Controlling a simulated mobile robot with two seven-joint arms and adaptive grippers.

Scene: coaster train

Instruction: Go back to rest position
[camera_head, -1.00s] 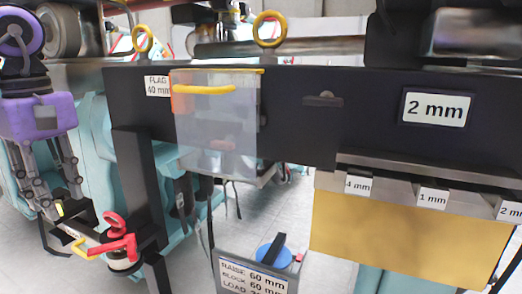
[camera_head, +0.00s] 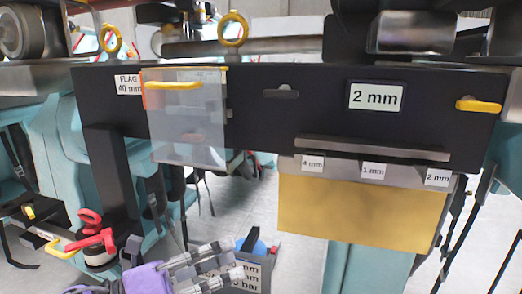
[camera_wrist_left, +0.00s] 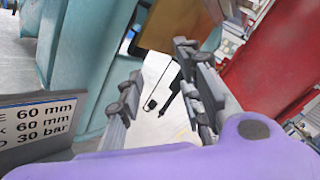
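My left gripper (camera_head: 233,258), with its purple body (camera_head: 146,279), is at the bottom of the head view, its fingers pointing right. It partly covers the sign with the 60 mm text (camera_head: 256,274). In the left wrist view its two fingers (camera_wrist_left: 160,98) stand apart with nothing held between them. My right gripper is not in view.
A black beam (camera_head: 310,112) with a 2 mm label (camera_head: 375,96) spans the scene. A clear flag panel (camera_head: 190,130) and a yellow plate (camera_head: 350,212) hang from it. A red clamp-like part (camera_head: 92,238) is at lower left. A red surface (camera_wrist_left: 275,60) shows in the wrist view.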

